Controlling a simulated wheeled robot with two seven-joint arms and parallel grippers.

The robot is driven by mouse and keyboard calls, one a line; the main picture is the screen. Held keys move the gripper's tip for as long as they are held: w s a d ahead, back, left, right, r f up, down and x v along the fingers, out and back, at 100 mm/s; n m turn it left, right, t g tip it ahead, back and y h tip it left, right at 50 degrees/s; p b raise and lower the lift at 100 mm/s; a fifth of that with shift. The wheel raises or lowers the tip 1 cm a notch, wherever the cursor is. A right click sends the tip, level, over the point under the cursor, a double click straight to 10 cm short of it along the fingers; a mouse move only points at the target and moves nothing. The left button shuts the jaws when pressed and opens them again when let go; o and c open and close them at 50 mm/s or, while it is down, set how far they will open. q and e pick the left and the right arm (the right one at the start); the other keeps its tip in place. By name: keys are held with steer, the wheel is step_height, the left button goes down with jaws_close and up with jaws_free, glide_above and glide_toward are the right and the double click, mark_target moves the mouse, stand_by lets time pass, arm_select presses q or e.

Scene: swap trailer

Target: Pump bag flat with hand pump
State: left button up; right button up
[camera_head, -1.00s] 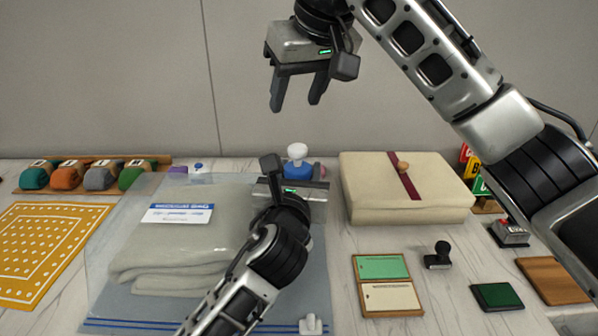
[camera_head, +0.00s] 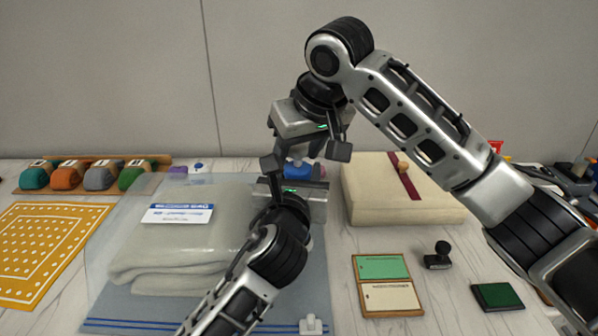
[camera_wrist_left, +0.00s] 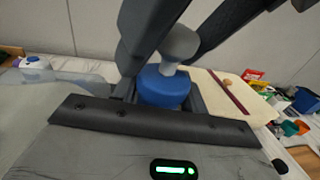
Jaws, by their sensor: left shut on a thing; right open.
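A clear storage bag (camera_head: 110,312) with a blue-striped edge lies on the table, holding a folded pale blanket (camera_head: 185,245) that looks puffy. My left gripper (camera_head: 290,180) is shut on the pump body. My right gripper (camera_head: 298,152) is open above it, its dark fingers on either side of the knob. I cannot tell whether they touch it. The pump's base is hidden.
A cream bundle with a red band (camera_head: 400,200) stands right of the pump. A green and cream wooden tray (camera_head: 385,288), a black stamp (camera_head: 438,257) and a green pad (camera_head: 497,296) lie front right. Caps (camera_head: 100,178) and a yellow patterned cloth (camera_head: 45,245) are left.

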steer(key=c, duration=0.5)
steer(key=shift+o, duration=0.2)
steer(key=shift+r, duration=0.7)
steer(key=shift+c, duration=1.3)
steer(key=shift+r, duration=3.65)
